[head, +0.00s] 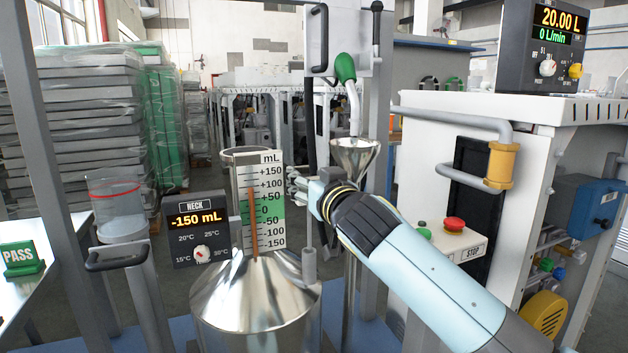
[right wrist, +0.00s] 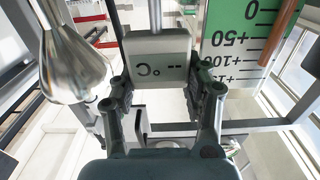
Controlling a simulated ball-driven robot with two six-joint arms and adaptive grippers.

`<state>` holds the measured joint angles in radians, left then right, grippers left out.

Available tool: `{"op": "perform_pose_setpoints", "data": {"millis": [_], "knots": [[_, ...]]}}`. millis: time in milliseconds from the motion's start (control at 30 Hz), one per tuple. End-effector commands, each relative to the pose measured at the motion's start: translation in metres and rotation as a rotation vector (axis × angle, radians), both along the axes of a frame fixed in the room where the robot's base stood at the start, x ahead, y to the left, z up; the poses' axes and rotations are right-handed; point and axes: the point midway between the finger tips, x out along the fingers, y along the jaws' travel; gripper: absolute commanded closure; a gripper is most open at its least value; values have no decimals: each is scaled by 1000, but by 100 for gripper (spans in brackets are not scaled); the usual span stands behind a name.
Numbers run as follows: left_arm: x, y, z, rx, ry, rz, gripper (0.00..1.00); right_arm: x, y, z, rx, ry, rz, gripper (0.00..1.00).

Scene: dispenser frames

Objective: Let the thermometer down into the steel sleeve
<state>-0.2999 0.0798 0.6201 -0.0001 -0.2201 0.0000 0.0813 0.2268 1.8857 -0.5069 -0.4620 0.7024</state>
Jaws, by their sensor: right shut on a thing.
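In the head view my right gripper (head: 298,186) is beside the white scale, above the cone-topped steel vessel. In the right wrist view my right gripper (right wrist: 160,80) is shut on the thermometer, a grey box (right wrist: 158,52) with a "°C" display reading dashes. Its thin metal probe (right wrist: 155,16) runs away from the fingers. The steel sleeve (head: 309,266) looks like a short grey upright tube at the right of the vessel's cone (head: 255,290). A thin stem shows above it, below the gripper. I cannot tell whether the probe tip is inside the sleeve. My left gripper is not in view.
A steel funnel (head: 355,154) stands just right of my gripper, and shows large in the wrist view (right wrist: 75,65). The mL scale (head: 272,210) stands close left. A NECK display (head: 197,226) reads -150 mL. Frame posts and a white cabinet (head: 560,115) bound the space.

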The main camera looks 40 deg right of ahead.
Motion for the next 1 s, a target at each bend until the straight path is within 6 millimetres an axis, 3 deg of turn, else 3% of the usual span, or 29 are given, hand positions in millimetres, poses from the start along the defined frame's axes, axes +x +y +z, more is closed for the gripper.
{"op": "perform_pose_setpoints", "data": {"millis": [1000], "knots": [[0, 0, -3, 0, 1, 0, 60, 1, 2, -3, 11, -2, 5, 85]]}}
